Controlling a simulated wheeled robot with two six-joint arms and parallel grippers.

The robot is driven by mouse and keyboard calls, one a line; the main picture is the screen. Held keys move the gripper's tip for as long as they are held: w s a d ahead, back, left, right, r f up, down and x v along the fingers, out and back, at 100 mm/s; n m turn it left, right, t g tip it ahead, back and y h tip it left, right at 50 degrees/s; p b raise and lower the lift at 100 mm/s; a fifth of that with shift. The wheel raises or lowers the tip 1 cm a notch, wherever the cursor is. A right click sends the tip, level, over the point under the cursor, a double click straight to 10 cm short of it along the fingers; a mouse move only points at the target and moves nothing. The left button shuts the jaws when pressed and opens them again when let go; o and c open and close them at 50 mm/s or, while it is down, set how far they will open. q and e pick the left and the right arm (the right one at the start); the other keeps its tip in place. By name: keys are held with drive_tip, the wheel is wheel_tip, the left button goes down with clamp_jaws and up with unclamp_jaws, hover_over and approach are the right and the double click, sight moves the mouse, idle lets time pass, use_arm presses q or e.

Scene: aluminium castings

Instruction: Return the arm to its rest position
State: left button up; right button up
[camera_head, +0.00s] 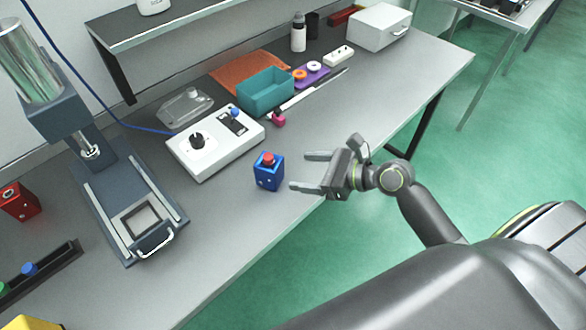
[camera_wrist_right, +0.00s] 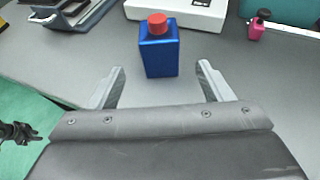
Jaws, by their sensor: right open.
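My right gripper (camera_head: 305,172) is open and empty above the front edge of the bench. In the right wrist view its two fingers (camera_wrist_right: 160,82) point towards a blue block with a red top (camera_wrist_right: 158,52), which stands upright beyond the fingertips. The head view shows the same blue block (camera_head: 268,172) on the bench, just left of the fingers and apart from them. My right arm comes in from the lower right. My left gripper is not visible in the head view. A dark gripper-like shape (camera_wrist_right: 18,132) shows at the left edge of the wrist view, possibly my left one.
A white control box (camera_head: 215,143) stands behind the blue block, with a small pink item (camera_head: 278,119) and a teal bin (camera_head: 265,92) further back. A press-like machine (camera_head: 125,210) stands at the left.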

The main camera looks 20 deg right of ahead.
drive_tip(key=shift+s+d+r, duration=0.25)
drive_tip(key=shift+s+d, duration=0.1)
drive_tip(key=shift+s, duration=0.05)
idle(0.4)
